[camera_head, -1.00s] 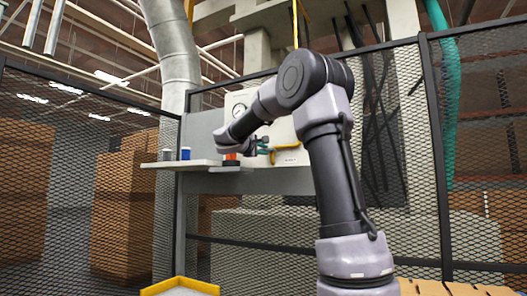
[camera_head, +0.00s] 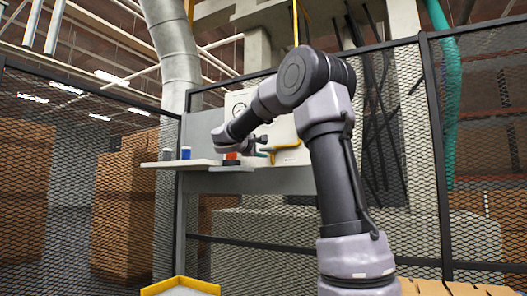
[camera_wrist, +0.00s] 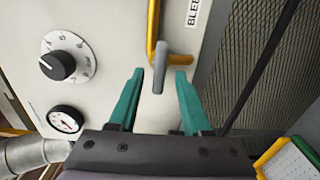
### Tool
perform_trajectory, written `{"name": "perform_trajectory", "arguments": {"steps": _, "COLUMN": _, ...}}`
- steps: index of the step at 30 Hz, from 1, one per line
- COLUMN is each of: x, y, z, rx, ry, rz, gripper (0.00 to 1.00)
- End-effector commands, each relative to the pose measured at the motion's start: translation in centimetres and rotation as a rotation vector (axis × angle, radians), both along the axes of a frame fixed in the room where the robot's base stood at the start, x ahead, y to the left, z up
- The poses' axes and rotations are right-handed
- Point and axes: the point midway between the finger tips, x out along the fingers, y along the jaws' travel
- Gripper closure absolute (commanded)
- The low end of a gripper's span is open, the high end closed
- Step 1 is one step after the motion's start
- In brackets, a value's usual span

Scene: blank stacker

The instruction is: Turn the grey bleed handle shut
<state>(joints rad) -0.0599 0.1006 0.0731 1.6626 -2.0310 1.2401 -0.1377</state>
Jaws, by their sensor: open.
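The grey bleed handle (camera_wrist: 161,68) is a short rounded lever on a yellow pipe (camera_wrist: 152,28) on the pale panel. In the wrist view it points down the picture, slightly tilted. My gripper (camera_wrist: 160,72) is open, with one teal finger on each side of the handle's lower end and a visible gap to each. I cannot tell how deep the handle sits between the fingers.
A black dial (camera_wrist: 57,65) and a round gauge (camera_wrist: 65,119) are on the panel at left in the wrist view. A cut-off label (camera_wrist: 193,13) is beside the pipe. Mesh (camera_wrist: 255,80) lies to the right. A shelf (camera_head: 180,164) holds a blue item (camera_head: 186,153).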

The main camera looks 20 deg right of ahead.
Motion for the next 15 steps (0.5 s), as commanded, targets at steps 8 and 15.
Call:
{"name": "perform_trajectory", "arguments": {"steps": 8, "x": -3.4, "y": 4.5, "z": 0.1, "rx": 0.0, "ry": -0.001, "rz": 0.005, "gripper": 0.51}}
{"name": "perform_trajectory", "arguments": {"steps": 15, "x": -5.5, "y": 7.2, "z": 0.0, "rx": 0.001, "ry": -0.001, "rz": 0.004, "gripper": 0.51}}
